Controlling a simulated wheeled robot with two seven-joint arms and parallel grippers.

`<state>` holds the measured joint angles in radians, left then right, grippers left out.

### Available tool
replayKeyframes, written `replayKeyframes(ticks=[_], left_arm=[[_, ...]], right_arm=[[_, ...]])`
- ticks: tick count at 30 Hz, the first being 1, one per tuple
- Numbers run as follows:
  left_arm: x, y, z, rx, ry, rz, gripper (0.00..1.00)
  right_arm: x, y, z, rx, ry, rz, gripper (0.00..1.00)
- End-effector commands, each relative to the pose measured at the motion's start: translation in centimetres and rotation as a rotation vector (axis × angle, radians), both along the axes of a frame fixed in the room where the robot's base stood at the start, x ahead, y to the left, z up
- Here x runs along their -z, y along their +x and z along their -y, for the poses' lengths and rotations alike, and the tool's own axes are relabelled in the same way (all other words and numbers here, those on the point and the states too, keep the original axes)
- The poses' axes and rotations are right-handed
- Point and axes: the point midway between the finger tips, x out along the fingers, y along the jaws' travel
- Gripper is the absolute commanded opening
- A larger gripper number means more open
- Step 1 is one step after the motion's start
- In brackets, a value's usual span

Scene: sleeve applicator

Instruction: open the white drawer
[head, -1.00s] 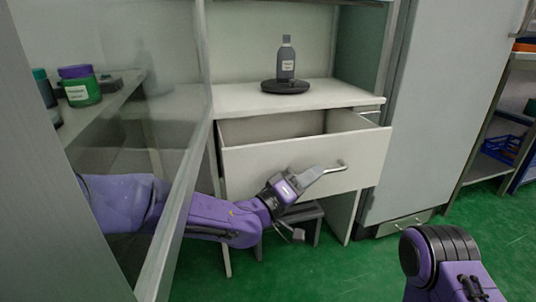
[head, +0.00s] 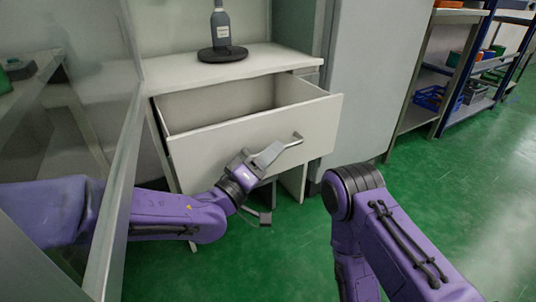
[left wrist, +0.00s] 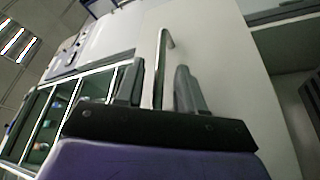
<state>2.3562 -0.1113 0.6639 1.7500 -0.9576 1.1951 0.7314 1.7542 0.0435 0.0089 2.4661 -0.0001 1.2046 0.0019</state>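The white drawer (head: 235,138) under the counter stands pulled out, with its empty-looking inside showing from above. Its grey bar handle (head: 297,139) is on the front panel. My left gripper (head: 272,151) is at the handle, in front of the drawer. In the left wrist view the handle bar (left wrist: 160,65) runs between the two dark fingers, with a gap showing on each side, so the fingers look open around it. My right arm is at the lower right of the head view; its gripper is out of view.
A dark bottle (head: 220,28) stands on a round black base (head: 222,54) on the white counter (head: 165,73). A glass panel (head: 75,110) stands at the left, close to my left arm. Shelves (head: 415,112) with bins stand at the right. Green floor (head: 470,180) is clear there.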

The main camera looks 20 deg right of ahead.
Motion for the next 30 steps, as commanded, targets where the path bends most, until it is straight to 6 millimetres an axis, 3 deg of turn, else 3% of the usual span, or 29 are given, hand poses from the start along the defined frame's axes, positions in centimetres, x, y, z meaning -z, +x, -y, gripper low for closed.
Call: replayKeyframes(ticks=[8,21,30], left_arm=[[-0.1,-0.1,-0.7,-0.006,-0.002,0.001,0.38],[1.8,-4.5,-8.2,-0.003,-0.002,-0.002,0.38],[2.2,-5.1,-9.0,-0.002,-0.001,0.000,0.38]], right_arm=[[-0.2,0.0,0.0,0.000,0.000,0.000,0.77],[-2.0,0.2,0.1,-0.002,-0.002,0.002,0.77],[-2.0,0.2,0.1,-0.002,-0.004,0.002,0.77]])
